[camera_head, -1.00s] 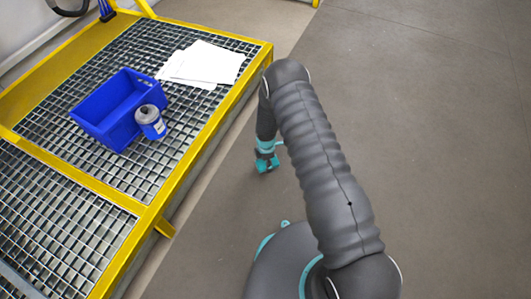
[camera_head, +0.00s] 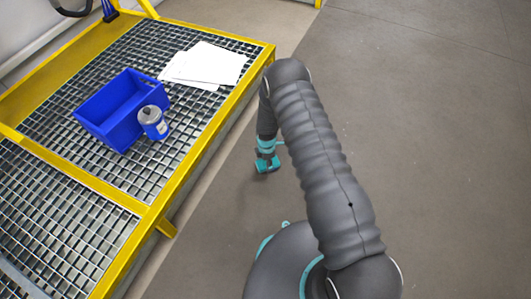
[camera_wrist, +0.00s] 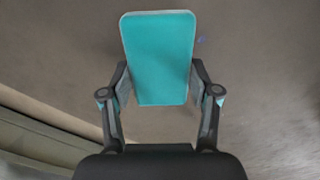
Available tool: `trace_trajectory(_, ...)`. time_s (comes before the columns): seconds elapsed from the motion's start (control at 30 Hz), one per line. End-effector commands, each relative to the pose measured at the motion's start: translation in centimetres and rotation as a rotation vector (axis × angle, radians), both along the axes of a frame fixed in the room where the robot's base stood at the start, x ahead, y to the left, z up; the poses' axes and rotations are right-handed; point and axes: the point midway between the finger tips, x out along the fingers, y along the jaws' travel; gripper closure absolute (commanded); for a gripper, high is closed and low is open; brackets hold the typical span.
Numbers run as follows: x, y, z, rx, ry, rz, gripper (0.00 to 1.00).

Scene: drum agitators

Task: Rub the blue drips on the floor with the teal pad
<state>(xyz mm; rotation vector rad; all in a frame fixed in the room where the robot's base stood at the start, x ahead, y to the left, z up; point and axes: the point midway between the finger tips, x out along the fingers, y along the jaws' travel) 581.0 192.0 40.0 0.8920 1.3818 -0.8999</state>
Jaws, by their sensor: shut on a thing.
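The teal pad (camera_wrist: 158,58) is held between the two fingers of my gripper (camera_wrist: 160,88) in the wrist view, with its broad face toward the camera. In the head view the teal pad (camera_head: 267,166) is at the end of my arm, low over the floor to the right of the grating platform; I cannot tell whether it touches the floor. A small faint blue spot (camera_wrist: 203,40) shows on the floor just right of the pad in the wrist view. My arm and the pad may hide other drips.
A yellow-framed grating platform (camera_head: 222,121) stands at the left. On it are a blue bin (camera_head: 108,130), a small blue-and-grey can (camera_head: 153,123) and white sheets (camera_head: 207,64). The grey floor (camera_head: 440,150) to the right is open.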

Motion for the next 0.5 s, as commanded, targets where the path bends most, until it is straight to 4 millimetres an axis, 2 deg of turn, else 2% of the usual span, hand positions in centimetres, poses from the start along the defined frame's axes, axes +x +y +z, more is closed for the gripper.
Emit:
trace_trajectory(0.03,0.2,0.0,1.4,0.002,-0.005,-0.001,0.71)
trace_trajectory(0.5,0.3,-0.1,5.5,0.002,-0.005,-0.003,0.71)
